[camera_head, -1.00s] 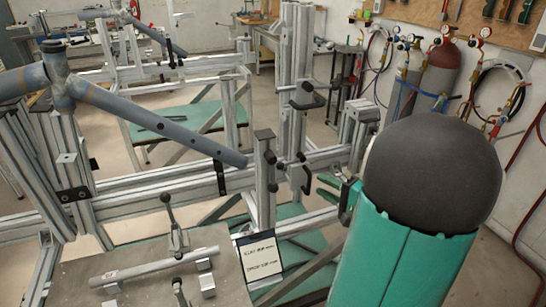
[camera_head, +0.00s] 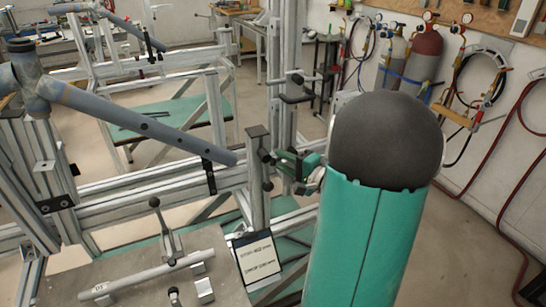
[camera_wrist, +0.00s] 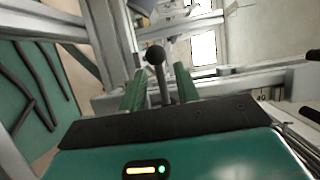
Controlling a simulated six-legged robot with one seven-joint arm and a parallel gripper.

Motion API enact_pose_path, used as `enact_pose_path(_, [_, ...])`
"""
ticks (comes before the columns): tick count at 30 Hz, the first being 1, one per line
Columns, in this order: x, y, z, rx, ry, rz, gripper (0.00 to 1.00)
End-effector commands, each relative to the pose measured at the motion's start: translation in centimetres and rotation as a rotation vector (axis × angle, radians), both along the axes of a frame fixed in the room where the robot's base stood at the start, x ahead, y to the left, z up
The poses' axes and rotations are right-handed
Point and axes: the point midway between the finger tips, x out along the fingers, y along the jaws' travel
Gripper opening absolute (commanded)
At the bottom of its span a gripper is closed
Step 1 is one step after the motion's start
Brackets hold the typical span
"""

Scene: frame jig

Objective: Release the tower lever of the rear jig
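The near jig (camera_head: 110,200) of metal rails holds a blue-grey bike frame tube (camera_head: 140,122). Its upright post (camera_head: 258,190) stands at the tube's end, with black knobs (camera_head: 266,156) on its right side. My gripper (camera_head: 284,163) is close to these knobs, partly hidden by my arm. In the wrist view my gripper (camera_wrist: 159,92) is open, its two green fingers apart. A lever with a black ball knob (camera_wrist: 155,55) shows between them; I cannot tell whether they touch it. A second, similar jig (camera_head: 165,65) stands farther back.
A taller metal column (camera_head: 290,40) with black handles (camera_head: 294,90) rises behind the post. In front are a plate with a clamped tube (camera_head: 145,277) and a lettered sign (camera_head: 258,258). Gas cylinders (camera_head: 425,55) stand by the right wall. Floor on the right is clear.

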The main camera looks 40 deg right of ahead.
Motion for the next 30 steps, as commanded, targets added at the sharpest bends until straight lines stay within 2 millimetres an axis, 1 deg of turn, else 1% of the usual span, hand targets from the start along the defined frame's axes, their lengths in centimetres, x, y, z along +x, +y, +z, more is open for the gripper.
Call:
enact_pose_path(1, [1.0, 0.2, -0.1, 0.001, 0.001, 0.004, 0.32])
enact_pose_path(3, [2.2, 0.3, -0.2, 0.0, 0.0, 0.003, 0.32])
enact_pose_path(7, [3.7, 0.5, -0.2, 0.001, 0.0, 0.002, 0.32])
enact_pose_path(11, [4.4, 0.6, -0.2, 0.0, 0.0, 0.001, 0.32])
enact_pose_path(17, [4.4, 0.5, -0.3, 0.0, 0.0, 0.0, 0.32])
enact_pose_path(18, [4.4, 0.5, -0.3, 0.0, 0.0, 0.0, 0.3])
enact_pose_path(20, [4.4, 0.5, -0.3, 0.0, 0.0, 0.0, 0.18])
enact_pose_path(21, [4.4, 0.5, -0.2, 0.0, 0.0, 0.0, 0.1])
enact_pose_path(23, [4.4, 0.5, -0.2, 0.0, 0.0, 0.0, 0.0])
enact_pose_path(30, [4.4, 0.6, -0.3, 0.002, 0.0, 0.002, 0.0])
